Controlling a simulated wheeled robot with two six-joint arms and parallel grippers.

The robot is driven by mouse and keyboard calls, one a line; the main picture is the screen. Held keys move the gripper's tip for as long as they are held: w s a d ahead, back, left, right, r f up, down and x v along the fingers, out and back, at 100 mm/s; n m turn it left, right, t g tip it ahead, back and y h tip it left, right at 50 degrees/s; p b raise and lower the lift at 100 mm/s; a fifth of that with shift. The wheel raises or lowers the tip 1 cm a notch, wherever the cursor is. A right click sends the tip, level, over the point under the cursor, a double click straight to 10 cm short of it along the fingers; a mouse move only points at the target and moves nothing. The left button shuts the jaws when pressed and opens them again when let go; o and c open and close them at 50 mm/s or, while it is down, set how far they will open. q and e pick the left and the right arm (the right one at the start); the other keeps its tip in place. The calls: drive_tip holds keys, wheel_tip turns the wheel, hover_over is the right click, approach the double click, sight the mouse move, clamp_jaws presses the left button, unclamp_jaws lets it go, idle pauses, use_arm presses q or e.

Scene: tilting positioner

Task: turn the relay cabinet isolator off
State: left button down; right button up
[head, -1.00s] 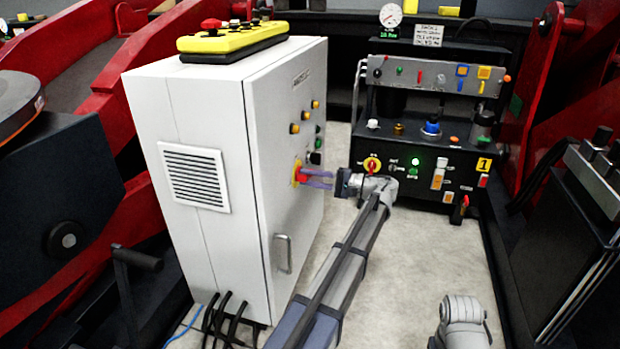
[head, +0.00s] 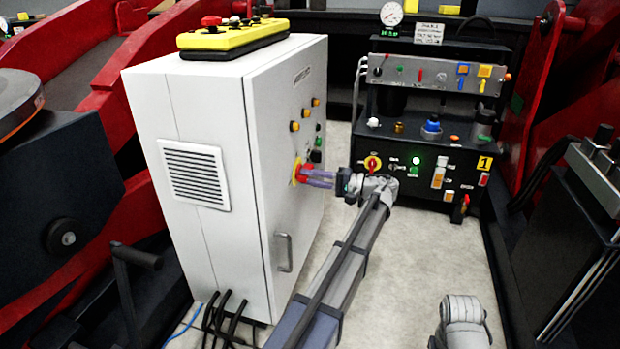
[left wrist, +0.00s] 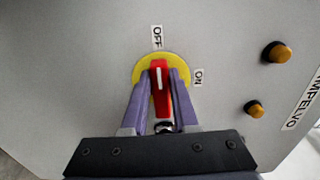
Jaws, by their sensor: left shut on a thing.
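The relay cabinet (head: 190,110) is a white box at centre left in the head view. Its isolator has a red handle (left wrist: 161,88) on a round yellow plate (left wrist: 143,71), seen close in the left wrist view. An OFF label (left wrist: 156,37) is above the plate and an ON label (left wrist: 198,77) at its right. The handle's white-marked end points up, towards OFF. My left gripper (left wrist: 161,80) is shut on the handle, one purple finger on each side; in the head view the fingers (head: 318,178) reach the cabinet's front. My right gripper is not in view.
A yellow pendant (head: 232,38) lies on the cabinet. Orange buttons (head: 295,127) sit above the isolator and a door handle (head: 283,252) below. Pale floor is clear at lower right.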

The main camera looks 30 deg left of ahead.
use_arm(q)
drive_tip(key=c, duration=0.7)
unclamp_jaws()
drive_tip(key=shift+v, duration=3.9)
